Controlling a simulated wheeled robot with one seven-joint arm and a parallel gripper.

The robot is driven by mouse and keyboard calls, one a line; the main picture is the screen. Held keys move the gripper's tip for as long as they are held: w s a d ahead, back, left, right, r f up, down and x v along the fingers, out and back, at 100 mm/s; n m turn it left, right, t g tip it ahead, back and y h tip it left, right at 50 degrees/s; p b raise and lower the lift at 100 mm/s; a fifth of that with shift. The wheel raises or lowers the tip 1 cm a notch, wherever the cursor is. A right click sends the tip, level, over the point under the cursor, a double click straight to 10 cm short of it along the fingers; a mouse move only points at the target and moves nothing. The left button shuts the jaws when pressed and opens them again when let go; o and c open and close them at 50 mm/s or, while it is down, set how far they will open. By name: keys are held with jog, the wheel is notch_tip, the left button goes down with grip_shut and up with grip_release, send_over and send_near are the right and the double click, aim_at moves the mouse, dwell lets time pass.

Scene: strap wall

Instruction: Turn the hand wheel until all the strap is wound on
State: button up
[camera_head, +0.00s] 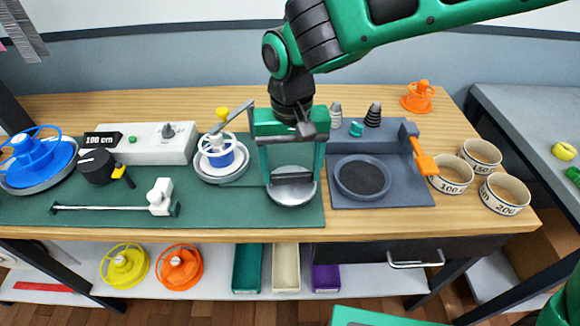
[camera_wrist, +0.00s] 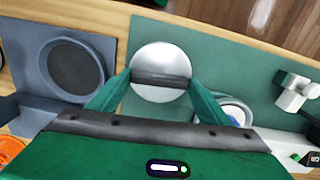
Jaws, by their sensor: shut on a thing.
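In the wrist view the reel (camera_wrist: 235,112) is partly hidden by a finger. I cannot make out the strap clearly.
Left on the mat are a large blue reel (camera_head: 38,160), a white box (camera_head: 150,143) with a "100 cm" display, and a rod with a white slider (camera_head: 160,197). Right are a grey round-dish fixture (camera_head: 380,203) with an orange lever and several marked rings (camera_head: 451,174).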

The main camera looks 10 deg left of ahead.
jog(key=m, duration=1.1)
jog(key=shift+m, duration=1.8)
jog(key=o, duration=1)
jog(key=shift+o, duration=0.2)
